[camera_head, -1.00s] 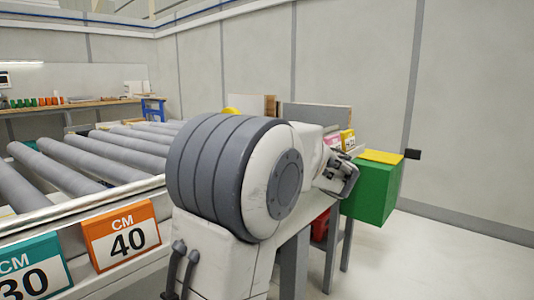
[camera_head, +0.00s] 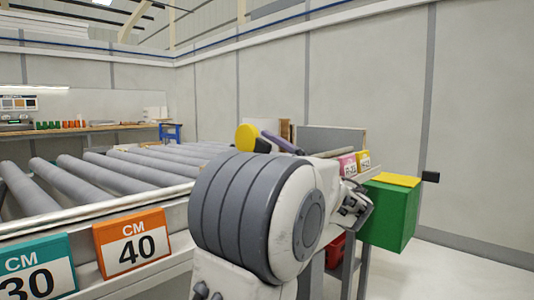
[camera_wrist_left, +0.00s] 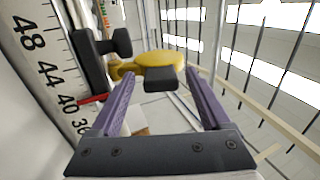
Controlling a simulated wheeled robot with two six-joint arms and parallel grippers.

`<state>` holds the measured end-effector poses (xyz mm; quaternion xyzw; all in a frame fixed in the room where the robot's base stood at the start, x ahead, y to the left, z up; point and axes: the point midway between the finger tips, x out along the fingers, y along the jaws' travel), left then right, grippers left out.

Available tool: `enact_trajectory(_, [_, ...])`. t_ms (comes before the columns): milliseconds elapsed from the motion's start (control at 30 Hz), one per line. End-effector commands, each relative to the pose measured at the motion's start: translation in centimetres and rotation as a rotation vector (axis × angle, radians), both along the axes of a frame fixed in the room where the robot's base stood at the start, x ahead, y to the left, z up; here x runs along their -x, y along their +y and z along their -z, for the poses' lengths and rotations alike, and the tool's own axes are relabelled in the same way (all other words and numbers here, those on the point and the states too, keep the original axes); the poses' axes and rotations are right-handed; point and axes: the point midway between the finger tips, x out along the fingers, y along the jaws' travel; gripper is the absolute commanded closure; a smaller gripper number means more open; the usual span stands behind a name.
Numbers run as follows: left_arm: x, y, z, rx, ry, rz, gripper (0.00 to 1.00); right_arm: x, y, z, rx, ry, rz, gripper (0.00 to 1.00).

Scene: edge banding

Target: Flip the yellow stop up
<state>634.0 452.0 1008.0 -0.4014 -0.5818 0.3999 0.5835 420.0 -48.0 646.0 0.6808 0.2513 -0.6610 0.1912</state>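The yellow stop (camera_head: 248,137) shows as a round yellow disc beyond the rollers' near edge, partly hidden by my arm. In the left wrist view the yellow stop (camera_wrist_left: 160,59) lies just beyond the fingertips, with dark block-like parts beside and in front of it. My left gripper (camera_wrist_left: 161,80) is open, its two purple fingers apart. A dark block shows between the fingertips; I cannot tell whether they touch it. In the head view a purple finger of the left gripper (camera_head: 281,143) shows close to the disc's right side. My right gripper is not in view.
A roller conveyor (camera_head: 85,178) runs at the left, with an orange CM 40 sign (camera_head: 132,243) and a teal CM 30 sign (camera_head: 36,268) on its front. A green box with a yellow top (camera_head: 388,215) is at the right. A ruler scale (camera_wrist_left: 50,70) runs beside the gripper.

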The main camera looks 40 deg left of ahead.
Motion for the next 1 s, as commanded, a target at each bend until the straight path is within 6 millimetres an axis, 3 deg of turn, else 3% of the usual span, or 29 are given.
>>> enact_trajectory(367, [-0.2,-0.9,0.3,0.003,0.000,0.005,0.20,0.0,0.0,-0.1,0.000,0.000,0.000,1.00])
enact_trajectory(800, [-0.1,-8.3,3.1,0.001,0.002,0.006,0.20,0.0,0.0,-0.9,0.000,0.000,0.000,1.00])
enact_trajectory(1000, [0.0,-9.7,3.7,0.001,0.001,0.003,0.20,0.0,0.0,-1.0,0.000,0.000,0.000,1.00])
